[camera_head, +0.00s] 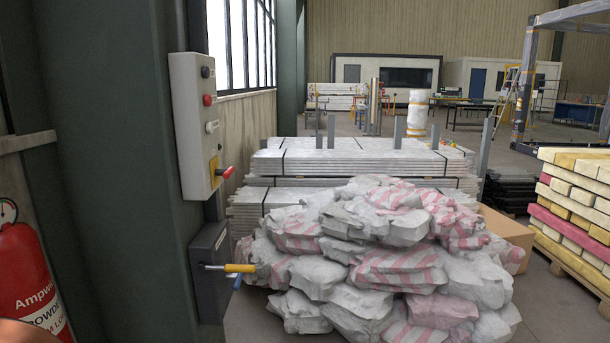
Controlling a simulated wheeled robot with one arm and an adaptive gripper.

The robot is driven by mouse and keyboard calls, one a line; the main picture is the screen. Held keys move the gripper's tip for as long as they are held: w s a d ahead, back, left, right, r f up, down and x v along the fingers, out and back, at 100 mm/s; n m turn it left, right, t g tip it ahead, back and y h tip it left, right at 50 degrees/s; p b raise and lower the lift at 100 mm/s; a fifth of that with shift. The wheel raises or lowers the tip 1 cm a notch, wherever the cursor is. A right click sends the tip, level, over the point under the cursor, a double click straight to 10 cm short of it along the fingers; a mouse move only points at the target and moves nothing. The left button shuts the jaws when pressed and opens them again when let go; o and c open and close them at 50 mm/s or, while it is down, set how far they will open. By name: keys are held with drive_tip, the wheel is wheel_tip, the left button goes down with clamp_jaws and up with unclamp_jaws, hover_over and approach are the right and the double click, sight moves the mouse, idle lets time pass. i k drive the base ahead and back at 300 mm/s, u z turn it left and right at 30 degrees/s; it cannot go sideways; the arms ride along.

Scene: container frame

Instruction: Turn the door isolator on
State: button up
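A light grey control box (190,125) is fixed to the dark green column on the left. Its face carries a dark button, a red button (208,100) and a pale switch (212,126). Low on the face, a red rotary handle (227,172) sticks out to the right from a yellow plate (214,166). Below hangs a dark box (210,270) with a yellow-gripped lever (240,268) reaching right and a small blue part under it. No label is readable, so I cannot tell which one is the door isolator. My gripper is not in view.
A red fire extinguisher (28,275) stands at the lower left. A heap of grey and pink-striped sacks (380,260) lies close right of the boxes, with stacked grey sheets (360,162) behind. A timber stack (575,205) is at the right. Open floor lies further back.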

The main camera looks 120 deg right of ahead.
sight(226, 173)
drive_tip(key=z, duration=0.15)
drive_tip(key=k, duration=0.35)
drive_tip(key=z, duration=2.85)
drive_tip(key=k, duration=0.4)
drive_tip(key=z, duration=0.05)
